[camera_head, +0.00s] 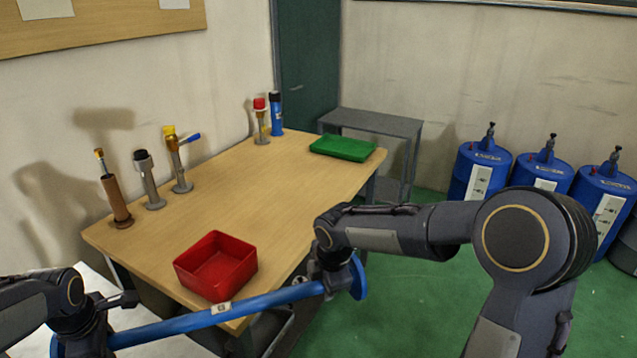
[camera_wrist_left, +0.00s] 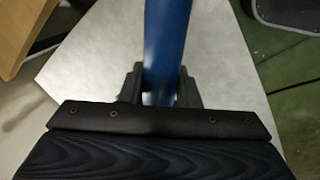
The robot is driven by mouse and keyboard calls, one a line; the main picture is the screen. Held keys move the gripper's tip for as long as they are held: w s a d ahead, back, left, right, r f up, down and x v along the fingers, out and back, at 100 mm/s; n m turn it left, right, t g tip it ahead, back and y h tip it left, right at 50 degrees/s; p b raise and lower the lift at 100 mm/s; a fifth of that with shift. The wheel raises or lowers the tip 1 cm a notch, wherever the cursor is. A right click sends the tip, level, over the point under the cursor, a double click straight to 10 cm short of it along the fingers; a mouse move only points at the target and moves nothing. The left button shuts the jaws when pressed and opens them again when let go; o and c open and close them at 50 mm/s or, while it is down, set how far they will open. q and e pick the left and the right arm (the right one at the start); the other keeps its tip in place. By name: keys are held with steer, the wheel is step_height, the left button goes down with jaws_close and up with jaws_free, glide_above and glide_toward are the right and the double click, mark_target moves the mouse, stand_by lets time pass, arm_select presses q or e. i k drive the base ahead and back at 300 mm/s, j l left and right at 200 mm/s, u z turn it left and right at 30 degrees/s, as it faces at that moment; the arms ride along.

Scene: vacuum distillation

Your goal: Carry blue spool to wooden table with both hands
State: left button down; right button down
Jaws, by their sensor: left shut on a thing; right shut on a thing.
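The blue spool (camera_head: 235,309) is a long blue bar with a round flange at each end. It is held roughly level in front of the near edge of the wooden table (camera_head: 270,185), its right end higher in the picture. My right gripper (camera_head: 335,278) is shut on it beside the right flange. My left gripper (camera_head: 105,325) is shut on it near the left flange. In the left wrist view the blue bar (camera_wrist_left: 167,45) runs between the fingers of my left gripper (camera_wrist_left: 160,88). The fingertips are partly hidden by the arms and the spool.
A red open box (camera_head: 215,265) sits near the table's front edge. A green tray (camera_head: 343,148) lies at its far right. Several valve-like fittings (camera_head: 148,180) stand along the wall side. The table's middle is clear. A grey side table (camera_head: 372,121) and blue drums (camera_head: 480,170) stand beyond.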

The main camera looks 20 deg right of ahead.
mark_target(276, 197)
steer(key=l+z, duration=0.15)
steer(key=z, duration=0.25)
steer(key=l+z, duration=0.1)
steer(key=z, duration=0.3)
steer(key=l+z, duration=0.1)
steer(key=z, duration=0.3)
steer(key=i+l+z, duration=0.15)
steer(key=z, duration=0.2)
steer(key=i+z, duration=0.35)
steer(key=i+u, duration=0.3)
steer(key=i, duration=0.5)
steer(key=i+u, duration=0.25)
steer(key=i, duration=0.2)
steer(key=i+l+u, duration=0.2)
steer(key=i, duration=0.2)
steer(key=i+u, duration=0.15)
steer(key=u, duration=0.25)
steer(key=i+u, duration=0.1)
steer(key=u, duration=0.25)
steer(key=i+l+u, duration=0.1)
steer(key=u, duration=0.3)
steer(key=i+u, duration=0.15)
steer(key=u, duration=0.2)
steer(key=i+l+u, duration=0.1)
steer(key=u, duration=0.3)
steer(key=i+l+u, duration=0.1)
steer(key=u, duration=0.25)
steer(key=i+l+u, duration=0.1)
steer(key=i+u, duration=0.15)
steer(key=i, duration=0.25)
